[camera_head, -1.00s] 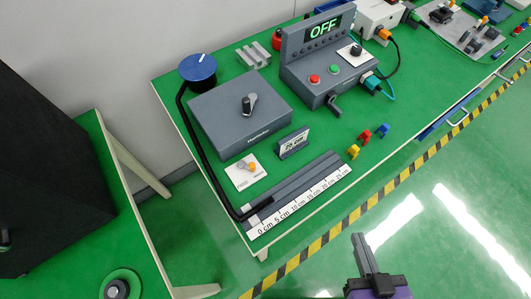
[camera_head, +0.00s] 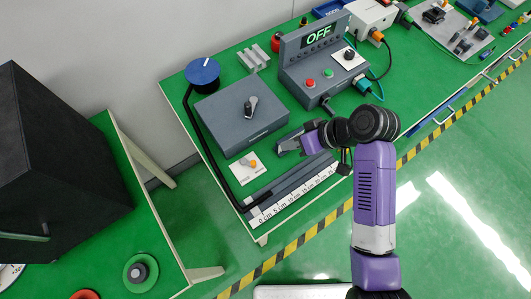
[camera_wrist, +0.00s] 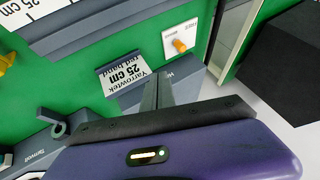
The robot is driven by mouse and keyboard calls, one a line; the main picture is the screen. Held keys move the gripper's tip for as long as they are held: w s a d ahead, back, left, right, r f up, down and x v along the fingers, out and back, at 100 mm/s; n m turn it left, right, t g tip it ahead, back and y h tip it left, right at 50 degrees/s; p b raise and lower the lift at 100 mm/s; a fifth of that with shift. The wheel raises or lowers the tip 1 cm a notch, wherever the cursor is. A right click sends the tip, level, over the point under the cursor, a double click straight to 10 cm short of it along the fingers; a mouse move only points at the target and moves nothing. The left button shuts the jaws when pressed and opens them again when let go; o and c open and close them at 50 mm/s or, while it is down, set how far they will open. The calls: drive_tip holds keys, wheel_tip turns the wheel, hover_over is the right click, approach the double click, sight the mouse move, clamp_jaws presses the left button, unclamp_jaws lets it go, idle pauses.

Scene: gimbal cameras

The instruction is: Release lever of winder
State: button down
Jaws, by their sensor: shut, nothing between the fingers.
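In the wrist view the plate (camera_wrist: 168,43) and the orange lever tip (camera_wrist: 180,45) show upper right of my fingers. My gripper (camera_head: 283,147) is over the table, right of the plate and apart from the lever. Its fingers (camera_wrist: 158,82) are shut and empty.
A blue-topped round knob (camera_head: 203,72) with a black tube stands left of the winder. A ruler (camera_head: 290,202) runs along the front edge. A control box showing OFF (camera_head: 318,38) stands behind right. A black block (camera_head: 60,150) is on the left table.

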drive_tip(key=shift+s+a+r+n+g, duration=0.2)
drive_tip(key=shift+s+r+n+g, duration=0.1)
drive_tip(key=shift+s+g, duration=0.15)
drive_tip(key=shift+s+a+r+n+g, duration=0.2)
drive_tip(key=shift+s+n+g, duration=0.1)
drive_tip(key=shift+s+g, duration=0.15)
drive_tip(key=shift+w+f, duration=0.1)
drive_tip(key=p, duration=0.1)
approach(248, 162)
drive_tip(key=f, duration=0.4)
drive_tip(key=shift+w+a+f, duration=0.2)
drive_tip(key=shift+w+a, duration=0.05)
drive_tip(key=shift+w, duration=0.05)
